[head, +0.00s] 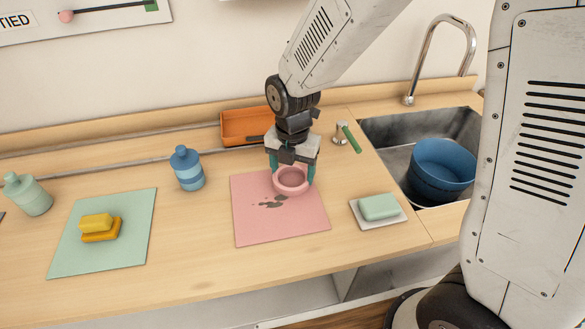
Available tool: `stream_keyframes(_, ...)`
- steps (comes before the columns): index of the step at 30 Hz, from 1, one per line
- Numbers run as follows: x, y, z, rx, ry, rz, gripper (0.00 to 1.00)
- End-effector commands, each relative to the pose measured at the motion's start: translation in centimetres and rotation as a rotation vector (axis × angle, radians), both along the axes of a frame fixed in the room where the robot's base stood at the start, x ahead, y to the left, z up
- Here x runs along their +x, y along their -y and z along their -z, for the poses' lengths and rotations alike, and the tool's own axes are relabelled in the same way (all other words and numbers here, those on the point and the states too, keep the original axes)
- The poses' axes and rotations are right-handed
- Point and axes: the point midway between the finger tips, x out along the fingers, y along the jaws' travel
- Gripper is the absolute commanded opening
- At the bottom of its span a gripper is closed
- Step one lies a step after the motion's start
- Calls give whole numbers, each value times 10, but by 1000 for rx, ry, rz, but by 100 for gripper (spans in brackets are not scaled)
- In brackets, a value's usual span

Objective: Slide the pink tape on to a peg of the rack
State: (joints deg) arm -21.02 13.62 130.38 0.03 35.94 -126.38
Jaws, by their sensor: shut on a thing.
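The pink tape (291,188) is a thick ring, held between the teal fingers of my gripper (292,172). It is above or at the pink mat (250,225); I cannot tell if it touches. Its opening faces up and toward the camera. No rack is clearly recognisable. A small pale fitting with a green peg-like bar (350,137) stands behind and to the right of the gripper. A wall board (100,22) at the upper left carries a pink knob and a green piece, and is cut off by the frame edge.
An orange tray (232,127) sits behind the gripper. A blue bottle (187,170) stands to the left, and a green soap on a white dish (380,208) lies to the right. The sink holds a blue tub (440,172). Yellow sponges (98,225) lie on a green mat (75,255).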

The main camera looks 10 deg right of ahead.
Motion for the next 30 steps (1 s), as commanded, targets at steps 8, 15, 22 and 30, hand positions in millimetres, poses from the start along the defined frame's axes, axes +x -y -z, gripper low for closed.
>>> stream_keyframes(8, 0, 1, 2, -1, -1, 1, 92)
stream_keyframes(15, 0, 1, -3, 0, 1, 1, 92)
stream_keyframes(22, 3, -2, -40, 1, 4, 1, 92)
stream_keyframes(30, 4, -3, -73, 0, 1, 2, 92)
